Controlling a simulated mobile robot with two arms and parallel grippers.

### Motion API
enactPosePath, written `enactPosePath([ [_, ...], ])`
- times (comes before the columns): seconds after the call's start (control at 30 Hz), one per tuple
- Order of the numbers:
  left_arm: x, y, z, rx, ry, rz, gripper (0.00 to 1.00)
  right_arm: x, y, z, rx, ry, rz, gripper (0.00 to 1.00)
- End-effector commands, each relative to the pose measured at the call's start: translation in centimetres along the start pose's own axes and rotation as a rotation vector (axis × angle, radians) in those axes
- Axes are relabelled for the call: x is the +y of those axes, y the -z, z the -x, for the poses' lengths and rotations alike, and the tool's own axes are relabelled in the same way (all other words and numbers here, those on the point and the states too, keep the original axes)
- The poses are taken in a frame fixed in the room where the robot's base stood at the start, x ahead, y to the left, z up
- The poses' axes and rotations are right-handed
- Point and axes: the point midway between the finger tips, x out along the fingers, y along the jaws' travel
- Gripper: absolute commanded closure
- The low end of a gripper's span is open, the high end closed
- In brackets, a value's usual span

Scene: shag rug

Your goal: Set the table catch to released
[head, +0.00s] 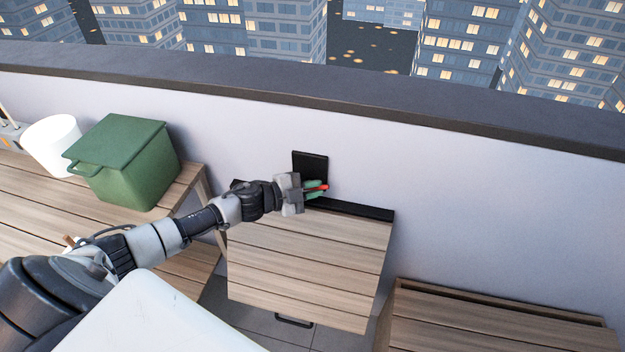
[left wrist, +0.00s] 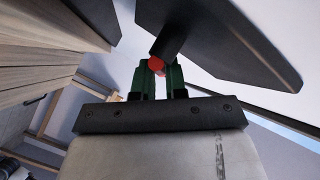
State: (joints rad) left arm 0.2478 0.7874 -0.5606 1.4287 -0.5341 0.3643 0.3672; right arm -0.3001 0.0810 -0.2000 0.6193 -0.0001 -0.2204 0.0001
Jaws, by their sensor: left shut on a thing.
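The table catch has a black wall plate (head: 310,161) on the parapet wall, just above the back edge of a hinged wooden table (head: 310,262). Its red-tipped lever (head: 325,187) shows at the end of my left gripper (head: 316,190). In the left wrist view, the red tip (left wrist: 156,65) on a dark stem sits between the green fingers of my left gripper (left wrist: 159,72), which is shut on it. The black plate (left wrist: 215,40) is just beyond. The fingers hide part of the lever in the head view. My right gripper is not in view.
A green lidded box (head: 135,170) and a white cylinder (head: 52,145) stand on a wooden bench at the left. Another wooden bench (head: 480,325) is at lower right. A dark-capped parapet (head: 400,108) runs behind.

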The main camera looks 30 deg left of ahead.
Motion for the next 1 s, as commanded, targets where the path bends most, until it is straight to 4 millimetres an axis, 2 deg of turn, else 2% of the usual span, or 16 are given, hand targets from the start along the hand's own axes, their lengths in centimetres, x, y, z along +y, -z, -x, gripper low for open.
enactPosePath([
  [0.27,0.1,-0.1,0.0,-0.003,-0.003,-0.006,1.00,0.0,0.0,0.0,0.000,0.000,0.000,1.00],
  [0.3,0.1,-0.1,0.0,-0.003,-0.003,-0.006,0.86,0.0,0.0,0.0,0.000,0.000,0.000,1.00],
  [0.37,0.1,-0.1,0.0,-0.003,-0.003,-0.006,0.77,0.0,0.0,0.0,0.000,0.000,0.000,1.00],
  [0.67,0.1,-0.1,0.1,-0.003,-0.002,-0.004,0.77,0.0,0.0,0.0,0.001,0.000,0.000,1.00],
  [0.77,0.1,-0.1,0.9,-0.004,-0.003,-0.004,0.77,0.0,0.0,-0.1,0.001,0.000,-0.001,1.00],
  [1.0,0.3,-0.2,5.2,-0.006,-0.006,-0.005,0.77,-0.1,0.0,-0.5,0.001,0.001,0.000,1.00],
])
